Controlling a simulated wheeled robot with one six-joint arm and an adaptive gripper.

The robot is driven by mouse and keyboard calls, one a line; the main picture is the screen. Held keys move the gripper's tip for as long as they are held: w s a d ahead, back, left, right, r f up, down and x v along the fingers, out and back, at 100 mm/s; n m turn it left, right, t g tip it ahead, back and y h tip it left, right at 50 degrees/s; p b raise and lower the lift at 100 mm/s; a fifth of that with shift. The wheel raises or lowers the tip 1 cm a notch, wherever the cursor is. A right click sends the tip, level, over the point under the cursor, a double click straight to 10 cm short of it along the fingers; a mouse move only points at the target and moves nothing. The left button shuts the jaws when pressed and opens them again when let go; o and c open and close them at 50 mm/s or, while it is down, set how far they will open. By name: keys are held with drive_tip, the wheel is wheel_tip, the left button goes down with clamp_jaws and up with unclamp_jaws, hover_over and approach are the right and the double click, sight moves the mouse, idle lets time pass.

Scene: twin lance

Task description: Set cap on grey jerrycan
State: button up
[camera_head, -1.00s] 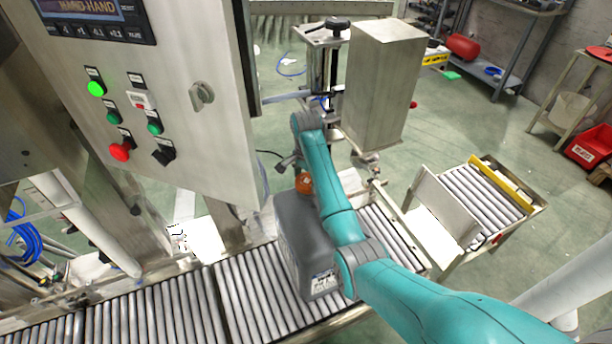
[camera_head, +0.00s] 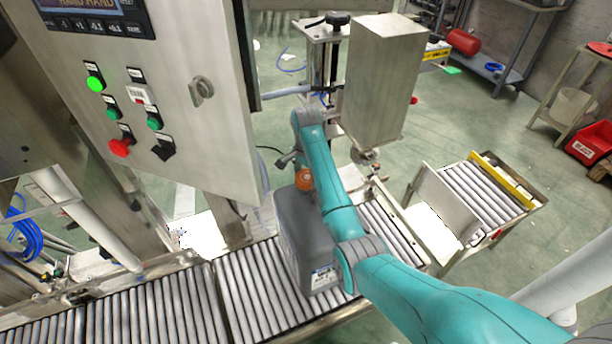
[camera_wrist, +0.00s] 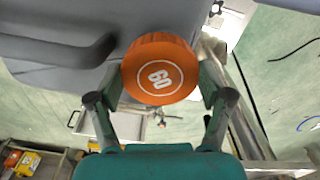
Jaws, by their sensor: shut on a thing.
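The grey jerrycan (camera_head: 304,240) stands upright on the roller conveyor, partly hidden behind my teal arm. Its top and moulded handle fill the upper left of the wrist view (camera_wrist: 60,45). An orange cap (camera_wrist: 160,70) marked 60 is between the fingers of my gripper (camera_wrist: 160,82), which is shut on it. In the head view the orange cap (camera_head: 304,180) shows at the far top end of the jerrycan. The cap covers the spot beneath it, so I cannot tell whether it touches the neck.
The roller conveyor (camera_head: 180,302) runs along the front. A steel control cabinet (camera_head: 190,95) stands at left, close to the jerrycan. A steel box on a post (camera_head: 382,85) rises behind my arm. A short roller section (camera_head: 485,195) with a yellow bar lies at right.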

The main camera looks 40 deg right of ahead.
drive_tip(key=shift+f, duration=1.15)
idle(0.6)
drive_tip(key=o, duration=0.8)
drive_tip(key=shift+o, duration=0.2)
drive_tip(key=shift+r, duration=3.7)
